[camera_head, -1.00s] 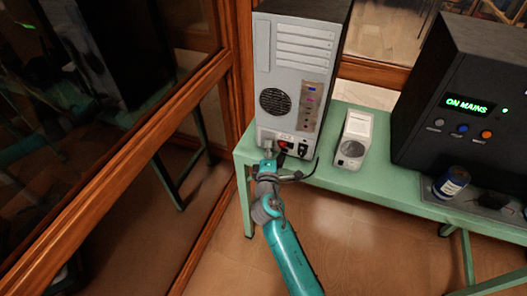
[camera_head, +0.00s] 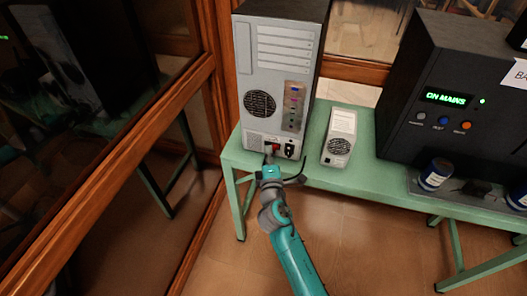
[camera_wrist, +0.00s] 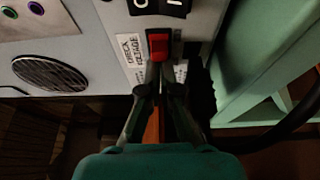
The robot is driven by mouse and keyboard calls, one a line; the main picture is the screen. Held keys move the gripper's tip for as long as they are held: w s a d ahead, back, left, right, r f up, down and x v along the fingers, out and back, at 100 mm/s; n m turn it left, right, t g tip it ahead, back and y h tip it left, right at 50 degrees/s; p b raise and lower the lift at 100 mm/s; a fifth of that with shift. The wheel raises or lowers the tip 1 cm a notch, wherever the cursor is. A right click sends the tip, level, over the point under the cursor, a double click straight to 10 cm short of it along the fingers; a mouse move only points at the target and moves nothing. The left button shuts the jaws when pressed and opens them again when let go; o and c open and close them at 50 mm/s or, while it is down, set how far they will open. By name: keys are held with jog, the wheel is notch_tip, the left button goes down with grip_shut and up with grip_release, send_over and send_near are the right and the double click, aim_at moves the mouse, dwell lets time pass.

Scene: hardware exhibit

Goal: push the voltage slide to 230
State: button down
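The grey computer case (camera_head: 275,68) stands with its back panel facing me on a green bench. The red voltage slide (camera_wrist: 158,44) sits in a dark slot low on that panel, beside a white label reading "CHECK VOLTAGE" (camera_wrist: 130,50). The slide also shows small in the head view (camera_head: 271,147). My gripper (camera_wrist: 160,70) has its two fingertips close together, apparently shut with nothing between them. The tips are just below the slide in the wrist view; I cannot tell whether they touch it. The number on the slide is not readable.
A black rocker switch (camera_wrist: 160,6) is above the slide in the wrist view. A small white device (camera_head: 340,137) stands right of the case. A large black unit (camera_head: 450,85) reads "ON MAINS".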

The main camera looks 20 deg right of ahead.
jog(key=shift+s+d+f, duration=0.1)
jog(key=shift+d, duration=0.2)
jog(key=shift+s+a+f, duration=0.1)
jog(key=shift+s, duration=0.45)
jog(key=v, duration=1.1)
jog(key=shift+a+r, duration=0.25)
jog(key=shift+a, duration=0.1)
jog(key=shift+w, duration=0.1)
jog(key=s+f+m+g+y, duration=0.15)
jog(key=s+f, duration=0.25)
jog(key=s, duration=0.6)
jog(key=s+f+m+g+y, duration=0.1)
jog(key=s+f+m+y, duration=0.25)
jog(key=s, duration=0.65)
jog(key=s+r+m, duration=0.4)
jog(key=s+m, duration=0.1)
jog(key=s, duration=0.4)
jog(key=s+r+m, duration=0.4)
jog(key=s+r, duration=0.1)
jog(key=s, duration=0.5)
jog(key=shift+s+d+m, duration=0.2)
jog(key=shift+d+m, duration=0.1)
jog(key=shift+m, duration=0.1)
